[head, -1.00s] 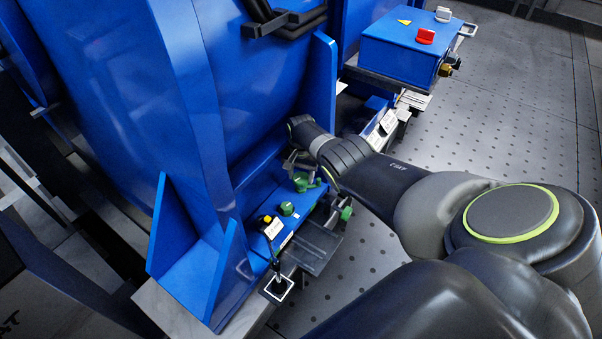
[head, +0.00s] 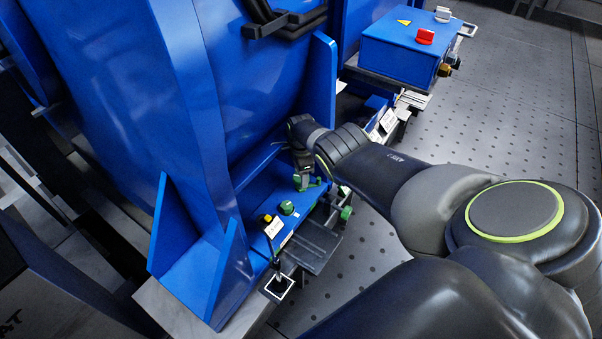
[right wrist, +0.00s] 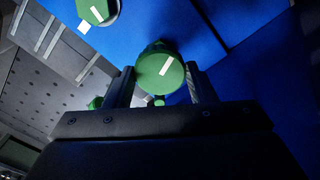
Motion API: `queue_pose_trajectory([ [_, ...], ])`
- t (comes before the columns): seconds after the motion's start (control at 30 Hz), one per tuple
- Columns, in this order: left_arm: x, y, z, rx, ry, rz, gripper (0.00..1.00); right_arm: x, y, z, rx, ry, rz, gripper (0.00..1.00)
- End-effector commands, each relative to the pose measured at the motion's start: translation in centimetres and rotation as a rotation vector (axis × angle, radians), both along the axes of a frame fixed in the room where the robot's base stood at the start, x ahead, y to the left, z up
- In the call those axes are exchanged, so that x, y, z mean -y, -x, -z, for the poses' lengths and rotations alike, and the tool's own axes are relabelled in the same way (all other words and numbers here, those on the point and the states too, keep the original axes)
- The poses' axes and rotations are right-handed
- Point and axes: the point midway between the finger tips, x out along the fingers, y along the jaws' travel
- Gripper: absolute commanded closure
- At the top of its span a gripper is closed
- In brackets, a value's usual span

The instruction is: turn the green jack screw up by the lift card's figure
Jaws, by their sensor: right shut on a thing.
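A green jack screw head (right wrist: 160,66) with a white stripe sits between the two fingers of my right gripper (right wrist: 161,84) in the right wrist view. The gripper is shut on it. In the head view my right gripper (head: 304,167) points down over the blue ledge, with the green screw (head: 300,183) at its tips, partly hidden. A second green knob (head: 287,207) stands apart, nearer; it also shows with a white stripe in the right wrist view (right wrist: 97,8). A white card (head: 273,228) lies by a yellow-and-black button; its print is too small to read. My left gripper is not visible.
A blue box (head: 395,45) with a red switch (head: 425,37) stands at the back right. Blue ribs (head: 225,275) rise left of the ledge. A grey tray (head: 312,247) juts out in front. The perforated floor (head: 480,120) is clear.

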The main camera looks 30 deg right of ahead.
Motion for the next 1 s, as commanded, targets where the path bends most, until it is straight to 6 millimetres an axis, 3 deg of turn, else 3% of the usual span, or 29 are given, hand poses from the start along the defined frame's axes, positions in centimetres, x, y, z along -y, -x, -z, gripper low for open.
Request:
queue_pose_trajectory([
  [0.43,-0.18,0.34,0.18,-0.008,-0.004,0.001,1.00,-0.09,0.21,0.31,-0.003,-0.003,0.268,0.73],
  [1.0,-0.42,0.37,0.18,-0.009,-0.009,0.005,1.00,-0.10,0.31,0.39,-0.005,-0.003,0.323,0.73],
])
